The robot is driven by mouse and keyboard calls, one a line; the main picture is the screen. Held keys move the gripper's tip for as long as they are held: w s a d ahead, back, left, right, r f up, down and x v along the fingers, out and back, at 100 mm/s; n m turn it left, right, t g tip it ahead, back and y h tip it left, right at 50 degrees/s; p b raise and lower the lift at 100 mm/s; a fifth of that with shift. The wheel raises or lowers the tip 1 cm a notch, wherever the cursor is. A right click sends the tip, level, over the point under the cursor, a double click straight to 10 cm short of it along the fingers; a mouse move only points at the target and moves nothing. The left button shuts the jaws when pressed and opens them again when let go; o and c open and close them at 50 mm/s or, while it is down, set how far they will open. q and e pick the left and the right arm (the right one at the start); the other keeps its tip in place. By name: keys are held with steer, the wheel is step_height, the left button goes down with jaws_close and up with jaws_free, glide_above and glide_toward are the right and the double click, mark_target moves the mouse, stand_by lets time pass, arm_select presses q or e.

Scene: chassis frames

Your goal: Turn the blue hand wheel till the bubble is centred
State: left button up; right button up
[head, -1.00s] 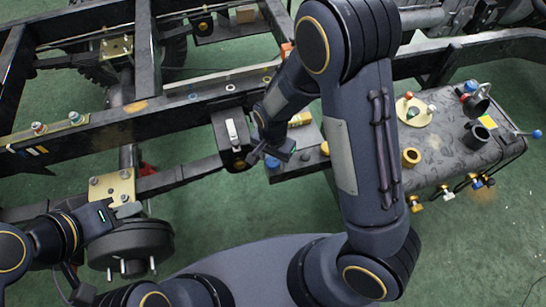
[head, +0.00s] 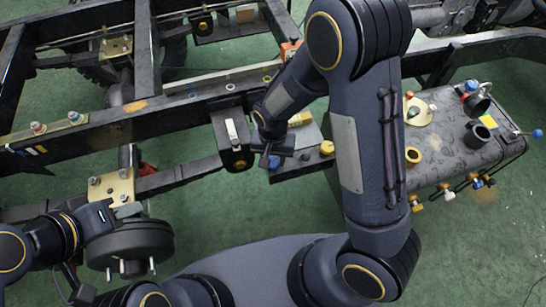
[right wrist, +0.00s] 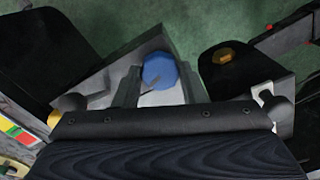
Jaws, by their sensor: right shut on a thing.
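I cannot make out a bubble in either view. My left gripper (head: 127,209) is at the lower left, by a brass plate and a dark hub. Its opening is too small to judge.
A yellow knob (head: 327,147) stands on the plate right of the wheel. A black bracket (head: 234,140) hangs from the dark chassis rail just left. A grey box (head: 450,150) with several fittings stands at right. Green floor (head: 220,215) is clear in front.

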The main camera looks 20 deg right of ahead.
mark_target(273, 161)
steer(key=n, duration=0.5)
steer(key=shift+n+b, duration=0.3)
steer(key=shift+b, duration=0.1)
steer(key=n, duration=0.5)
steer(key=shift+b, duration=0.3)
steer(key=o, duration=1)
steer(key=shift+r, duration=0.1)
step_height(273, 161, up, 8)
steer(key=shift+f+p, duration=0.15)
steer(key=shift+p, duration=0.5)
